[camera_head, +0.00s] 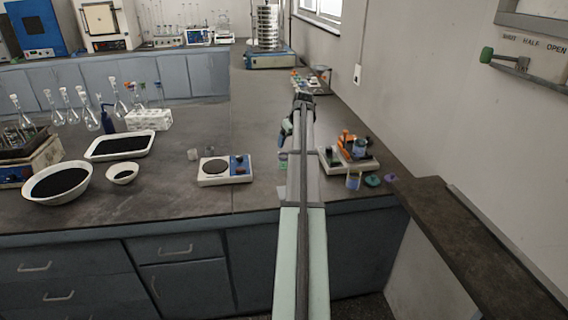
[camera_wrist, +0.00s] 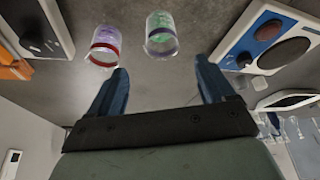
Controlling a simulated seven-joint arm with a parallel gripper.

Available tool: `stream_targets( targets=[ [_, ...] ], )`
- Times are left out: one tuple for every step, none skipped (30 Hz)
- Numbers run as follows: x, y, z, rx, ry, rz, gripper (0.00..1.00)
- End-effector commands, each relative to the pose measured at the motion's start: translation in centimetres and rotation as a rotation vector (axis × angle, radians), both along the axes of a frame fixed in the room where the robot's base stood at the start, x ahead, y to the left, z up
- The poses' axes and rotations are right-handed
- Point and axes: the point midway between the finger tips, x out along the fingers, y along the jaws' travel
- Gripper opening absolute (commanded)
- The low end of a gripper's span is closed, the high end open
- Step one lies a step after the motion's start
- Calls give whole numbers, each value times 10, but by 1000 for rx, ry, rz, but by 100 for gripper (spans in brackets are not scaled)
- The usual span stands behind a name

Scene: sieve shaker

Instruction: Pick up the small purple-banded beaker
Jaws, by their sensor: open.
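The purple-banded beaker (camera_wrist: 161,35) is a small clear glass with a dark purple band, and green shows in or through it. It stands ahead of my gripper (camera_wrist: 160,84), slightly above the middle between the fingers. The two blue fingers are apart with nothing between them. A red-banded beaker (camera_wrist: 105,45) with purple showing in it is just left, near the left finger. A small clear vessel there, beside my arm (camera_head: 283,156), may be one of the beakers.
A hotplate or balance with a blue panel (camera_head: 239,168) stands left of my arm; a rack tray with orange parts (camera_head: 349,160) stands right. A small jar (camera_head: 354,181) and green lid (camera_head: 372,181) are near the front edge. The wall (camera_head: 420,110) bounds the right side.

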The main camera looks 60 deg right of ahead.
Motion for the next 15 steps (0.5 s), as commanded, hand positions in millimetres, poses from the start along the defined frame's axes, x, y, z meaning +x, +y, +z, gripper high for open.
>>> stream_targets(
  targets=[
    [2,-1,-4,1,1,0,82],
    [3,-1,-6,1,1,0,82],
    [4,-1,-10,1,1,1,82],
    [6,-2,-13,1,1,1,82],
    [7,-3,-17,1,1,1,82],
    [10,-3,-23,1,1,1,82],
    [11,-4,-27,1,1,1,82],
    [13,-5,-32,2,1,2,82],
    [16,-6,-39,2,1,2,82],
    [18,-6,-43,1,1,1,82],
    [20,-7,-48,1,1,1,82],
    [22,-8,-55,1,2,1,82],
    [24,-9,-60,1,2,1,82],
    [26,-10,-64,1,1,1,82],
    [28,-10,-68,0,0,1,82]
  ],
)
